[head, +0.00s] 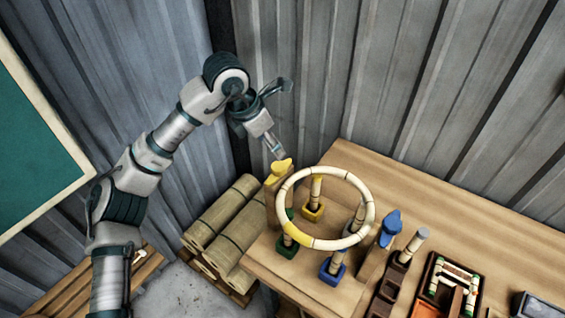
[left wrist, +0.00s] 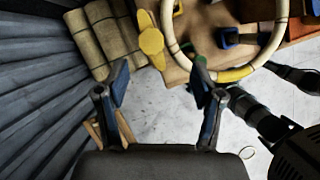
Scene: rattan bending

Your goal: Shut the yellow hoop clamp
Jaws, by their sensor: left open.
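The yellow hoop clamp (head: 280,168) is a flat yellow paddle on a wooden block at the left corner of the workbench. It also shows in the left wrist view (left wrist: 151,42), standing just outside the rattan hoop (head: 369,210). I cannot tell how far it is swung over. The pale hoop has a yellow band at its lower left and sits around upright posts. My left gripper (head: 281,118) is open and empty, above the yellow clamp and apart from it. In the left wrist view, its fingers (left wrist: 160,77) are spread with the clamp beyond them. My right gripper is not identifiable.
A blue clamp (head: 390,228) stands right of the hoop. Posts have yellow (head: 313,213), green (head: 287,247) and blue (head: 332,271) bases. A tray (head: 429,264) lies at the right. Rattan bundles (head: 222,212) lie left of the workbench (head: 430,190). A corrugated wall stands behind.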

